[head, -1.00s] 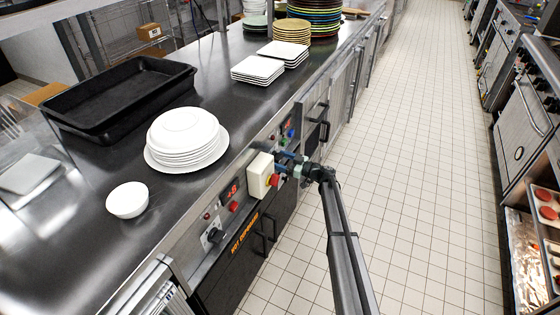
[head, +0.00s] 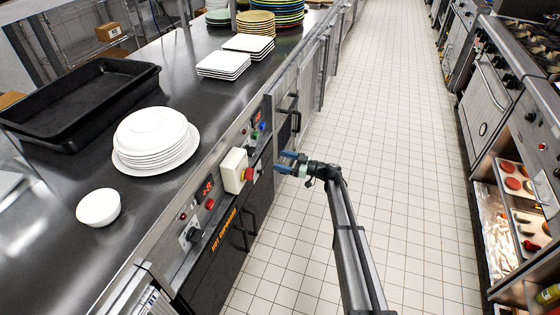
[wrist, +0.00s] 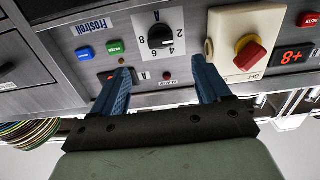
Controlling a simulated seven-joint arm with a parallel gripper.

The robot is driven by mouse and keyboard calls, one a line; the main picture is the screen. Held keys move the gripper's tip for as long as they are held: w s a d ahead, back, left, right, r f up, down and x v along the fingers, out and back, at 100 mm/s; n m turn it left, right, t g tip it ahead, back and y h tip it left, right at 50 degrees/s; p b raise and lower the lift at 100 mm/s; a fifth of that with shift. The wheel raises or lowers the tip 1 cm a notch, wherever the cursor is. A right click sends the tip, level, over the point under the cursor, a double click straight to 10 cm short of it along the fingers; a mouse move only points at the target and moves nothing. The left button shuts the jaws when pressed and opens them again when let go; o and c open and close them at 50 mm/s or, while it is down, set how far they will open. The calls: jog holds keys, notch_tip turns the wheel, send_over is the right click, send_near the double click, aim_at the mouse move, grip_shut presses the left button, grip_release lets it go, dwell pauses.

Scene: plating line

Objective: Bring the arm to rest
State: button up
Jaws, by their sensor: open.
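My gripper (head: 284,164) is open and empty in the head view, in the air over the aisle, just right of the counter's control panel. In the wrist view my gripper (wrist: 160,80) shows two blue fingers spread apart. Beyond them is the panel with a dark knob (wrist: 161,37), a green button (wrist: 115,47) and a blue button (wrist: 84,54). A cream box with a red and yellow switch (wrist: 250,52) lies beyond the right finger. The cream box (head: 234,170) is left of my gripper in the head view, with a gap between them.
On the steel counter (head: 190,95) stand a white bowl (head: 98,207), a stack of white plates (head: 155,140), black trays (head: 70,95), square plates (head: 223,65) and coloured plate stacks. The tiled aisle floor (head: 400,150) is clear. Ovens (head: 490,105) line the right side.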

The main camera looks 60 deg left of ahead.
dwell(0.6)
